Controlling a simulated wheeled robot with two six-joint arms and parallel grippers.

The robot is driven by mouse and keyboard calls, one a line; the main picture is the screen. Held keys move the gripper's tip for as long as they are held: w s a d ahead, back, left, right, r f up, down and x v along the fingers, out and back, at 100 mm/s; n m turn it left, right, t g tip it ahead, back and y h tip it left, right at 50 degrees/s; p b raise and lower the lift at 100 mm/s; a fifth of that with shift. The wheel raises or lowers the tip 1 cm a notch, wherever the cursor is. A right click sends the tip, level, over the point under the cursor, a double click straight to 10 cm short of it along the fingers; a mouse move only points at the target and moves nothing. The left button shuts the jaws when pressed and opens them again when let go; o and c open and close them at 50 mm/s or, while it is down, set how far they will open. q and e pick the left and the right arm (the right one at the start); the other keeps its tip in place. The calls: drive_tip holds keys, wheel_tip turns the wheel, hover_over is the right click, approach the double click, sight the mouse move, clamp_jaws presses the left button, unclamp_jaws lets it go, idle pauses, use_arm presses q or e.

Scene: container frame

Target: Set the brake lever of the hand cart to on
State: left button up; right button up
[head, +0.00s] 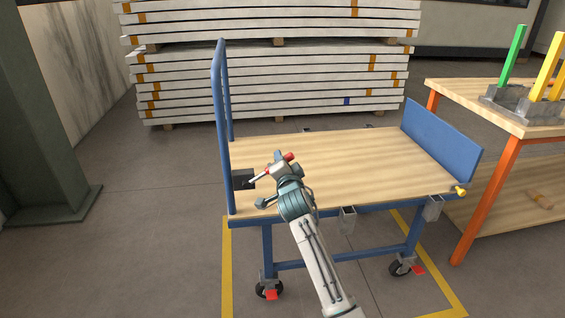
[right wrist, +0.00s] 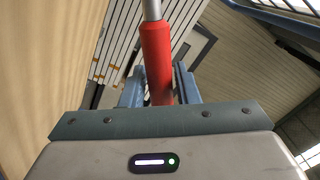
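The hand cart has a wooden deck (head: 350,158) and a blue push handle (head: 221,110) at its left end. A black box (head: 243,180) sits low on the handle frame. From it the brake lever (head: 259,177), a thin grey rod with a red grip, sticks out to the right and slightly up. My right gripper (head: 279,164) is at the red grip, above the deck's near left part. In the right wrist view the red grip (right wrist: 157,60) lies between my two fingers, close against both. Part of the grip is hidden by the gripper in the head view. My left gripper is out of view.
A workbench (head: 450,92) with orange legs and coloured posts stands at the right. Stacked white boards (head: 270,85) lie behind the cart. A green column (head: 45,110) stands at the left. Yellow floor lines (head: 227,270) surround the cart; its deck is empty.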

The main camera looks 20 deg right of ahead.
drive_tip(key=shift+o, duration=0.9)
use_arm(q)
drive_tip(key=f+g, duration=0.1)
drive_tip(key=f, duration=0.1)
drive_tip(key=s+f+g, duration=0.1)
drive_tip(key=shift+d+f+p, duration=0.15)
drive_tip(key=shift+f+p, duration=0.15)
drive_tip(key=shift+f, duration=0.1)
use_arm(e)
drive_tip(key=v, duration=1)
drive_tip(key=shift+s, duration=0.4)
drive_tip(key=shift+a, duration=0.1)
